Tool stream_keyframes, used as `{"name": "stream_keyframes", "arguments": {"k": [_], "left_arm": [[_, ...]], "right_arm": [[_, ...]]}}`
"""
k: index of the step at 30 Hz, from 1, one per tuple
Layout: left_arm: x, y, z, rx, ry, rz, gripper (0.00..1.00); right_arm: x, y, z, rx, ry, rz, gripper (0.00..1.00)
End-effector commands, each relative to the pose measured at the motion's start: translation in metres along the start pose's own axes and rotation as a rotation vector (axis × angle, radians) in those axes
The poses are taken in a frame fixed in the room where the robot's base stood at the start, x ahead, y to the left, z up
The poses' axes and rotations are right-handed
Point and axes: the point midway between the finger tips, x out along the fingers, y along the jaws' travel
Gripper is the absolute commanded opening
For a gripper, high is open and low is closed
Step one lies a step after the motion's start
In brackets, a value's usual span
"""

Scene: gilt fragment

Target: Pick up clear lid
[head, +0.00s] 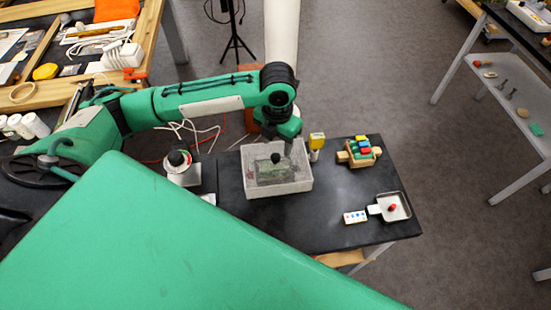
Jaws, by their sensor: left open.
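A clear box (290,188) with pale, see-through walls stands on the black table, and something dark green shows inside it. Its clear lid (262,168) appears to lie on top, with a small dark knob (276,158) near the middle; the lid's edges are hard to tell from the box rim. My left gripper (285,142) is open and points down at the box's far side, just behind the knob. Its fingertips are small and partly hidden, so contact with the lid cannot be told. My right gripper is not in view.
A yellow-topped item (317,141) stands close to the box's right far corner. A wooden tray of coloured blocks (359,152), a domino-like card (355,217) and a metal dustpan-like tray (393,207) lie farther right. A white-based object with a dark knob (181,168) stands left.

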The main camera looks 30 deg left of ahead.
Motion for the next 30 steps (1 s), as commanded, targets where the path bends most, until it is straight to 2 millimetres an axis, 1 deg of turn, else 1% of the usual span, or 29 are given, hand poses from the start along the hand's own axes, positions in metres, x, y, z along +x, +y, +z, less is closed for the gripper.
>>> {"name": "stream_keyframes", "arguments": {"k": [1, 5, 8, 12, 16, 19, 24, 25, 29, 30], "left_arm": [[0.004, 0.0, -0.001, 0.001, 0.003, 0.0, 0.51], [0.01, 0.0, -0.001, 0.0, 0.0, 0.0, 0.51], [0.019, 0.002, -0.002, -0.001, 0.004, 0.0, 0.51], [0.038, 0.004, -0.004, -0.001, 0.004, 0.0, 0.51], [0.055, 0.003, -0.003, 0.001, 0.002, 0.0, 0.51], [0.06, 0.004, -0.003, 0.002, 0.0, 0.0, 0.51], [0.061, 0.004, -0.003, 0.001, -0.001, 0.0, 0.51], [0.061, 0.004, -0.003, 0.001, -0.001, 0.0, 0.49], [0.06, 0.004, -0.003, 0.001, -0.001, 0.0, 0.23], [0.06, 0.004, -0.003, 0.001, -0.001, 0.0, 0.15]], "right_arm": [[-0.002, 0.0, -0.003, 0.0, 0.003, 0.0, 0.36], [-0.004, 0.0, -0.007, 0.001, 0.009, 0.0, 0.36], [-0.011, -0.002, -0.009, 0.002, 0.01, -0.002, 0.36], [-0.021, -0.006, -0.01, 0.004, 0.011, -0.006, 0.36], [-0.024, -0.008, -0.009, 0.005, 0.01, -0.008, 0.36], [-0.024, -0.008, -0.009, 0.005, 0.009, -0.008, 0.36], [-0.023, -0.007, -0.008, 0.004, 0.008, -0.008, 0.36], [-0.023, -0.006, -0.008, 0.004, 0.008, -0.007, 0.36], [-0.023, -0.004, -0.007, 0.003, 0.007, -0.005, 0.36], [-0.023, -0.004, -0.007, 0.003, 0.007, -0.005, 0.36]]}}
